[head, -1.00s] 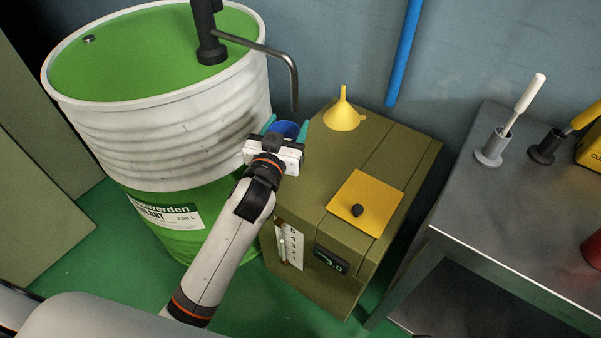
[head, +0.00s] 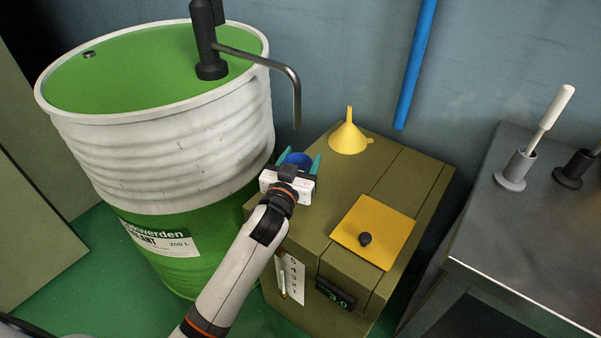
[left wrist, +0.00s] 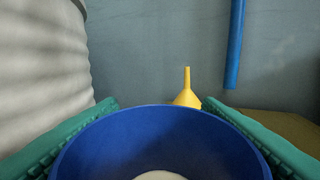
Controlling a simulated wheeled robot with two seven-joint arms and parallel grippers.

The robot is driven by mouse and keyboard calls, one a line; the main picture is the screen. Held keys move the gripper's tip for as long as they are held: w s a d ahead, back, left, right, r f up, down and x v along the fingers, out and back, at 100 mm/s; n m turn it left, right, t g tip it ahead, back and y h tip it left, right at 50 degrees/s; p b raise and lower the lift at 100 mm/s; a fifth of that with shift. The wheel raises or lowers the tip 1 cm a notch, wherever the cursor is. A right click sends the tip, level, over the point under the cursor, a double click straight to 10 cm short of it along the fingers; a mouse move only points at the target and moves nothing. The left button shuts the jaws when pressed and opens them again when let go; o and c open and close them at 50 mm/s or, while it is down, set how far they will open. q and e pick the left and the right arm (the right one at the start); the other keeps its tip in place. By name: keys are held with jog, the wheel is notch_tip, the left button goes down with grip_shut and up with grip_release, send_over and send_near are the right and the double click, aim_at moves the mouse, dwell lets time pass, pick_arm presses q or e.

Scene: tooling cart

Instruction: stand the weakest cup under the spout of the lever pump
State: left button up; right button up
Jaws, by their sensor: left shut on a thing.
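The blue cup (head: 298,159) is held upright between the teal fingers of my left gripper (head: 301,165). In the left wrist view the cup (left wrist: 160,122) fills the bottom middle, with something whitish inside low down. The black lever pump (head: 208,45) stands on the drum's green lid. Its thin bent spout (head: 297,100) points down and ends just above the cup in the head view. I cannot tell from this angle whether the cup is right under it or touches the cabinet top. The spout is not in the left wrist view. My right gripper is not in view.
The white and green drum (head: 170,150) stands left of the olive cabinet (head: 405,180). A yellow funnel (head: 349,137) and a yellow plate (head: 372,228) with a black knob are on the cabinet. A blue pipe (head: 416,65) runs down the wall. A grey bench (head: 500,220) is at right.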

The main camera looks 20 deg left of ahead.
aim_at(302, 168)
pick_arm(q)
jog(key=shift+f+b, duration=0.5)
jog(key=shift+f, duration=1.1)
jog(key=shift+f, duration=0.15)
jog(key=o, duration=1)
jog(key=shift+r, duration=0.25)
jog(key=s, duration=0.4)
jog(key=s+p, duration=0.1)
jog(key=s, duration=0.7)
jog(key=shift+a+f, duration=0.1)
jog(key=shift+a, duration=0.15)
